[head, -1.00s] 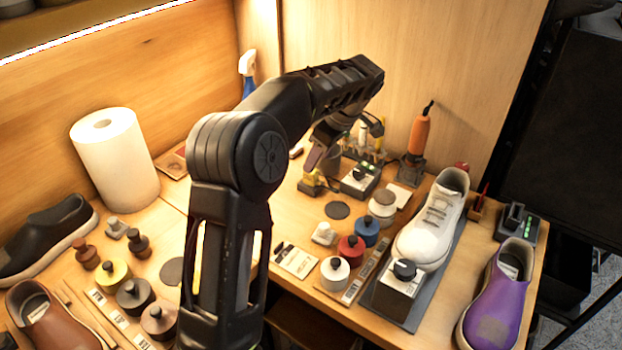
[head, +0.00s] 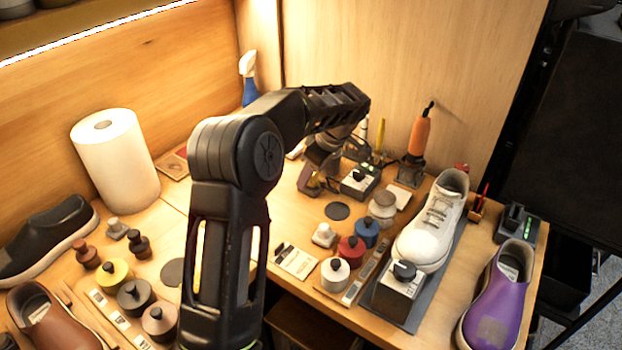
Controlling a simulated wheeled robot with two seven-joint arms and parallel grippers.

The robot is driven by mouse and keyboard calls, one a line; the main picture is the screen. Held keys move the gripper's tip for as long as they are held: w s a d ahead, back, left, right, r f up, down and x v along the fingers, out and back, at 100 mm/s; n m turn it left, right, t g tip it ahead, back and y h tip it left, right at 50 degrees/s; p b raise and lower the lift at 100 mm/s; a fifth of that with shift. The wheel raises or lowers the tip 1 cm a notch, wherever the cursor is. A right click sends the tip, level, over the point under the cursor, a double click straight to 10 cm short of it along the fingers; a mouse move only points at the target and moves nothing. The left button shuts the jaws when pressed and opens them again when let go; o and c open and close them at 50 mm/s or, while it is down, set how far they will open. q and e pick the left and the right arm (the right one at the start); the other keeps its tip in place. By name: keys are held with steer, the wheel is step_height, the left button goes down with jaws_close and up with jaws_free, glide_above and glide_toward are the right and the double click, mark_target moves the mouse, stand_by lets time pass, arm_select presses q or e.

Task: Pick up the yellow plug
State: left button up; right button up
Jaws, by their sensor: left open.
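My left arm comes in from the lower left and bends over the table. Its open left gripper (head: 314,180) points down at the middle back of the table, low and close to the tabletop. A small grey box with a black knob and a green light (head: 359,181) stands just right of the gripper. My right gripper is not in view.
An orange tool (head: 419,136) stands in a holder behind, to the right. Red, blue and white capped jars (head: 350,249) stand in front of the gripper. A white sneaker (head: 436,225) is at the right, a paper towel roll (head: 115,160) at the left.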

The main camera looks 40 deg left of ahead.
arm_select(q)
steer(key=shift+c, duration=0.3)
jaws_close()
stand_by(0.5)
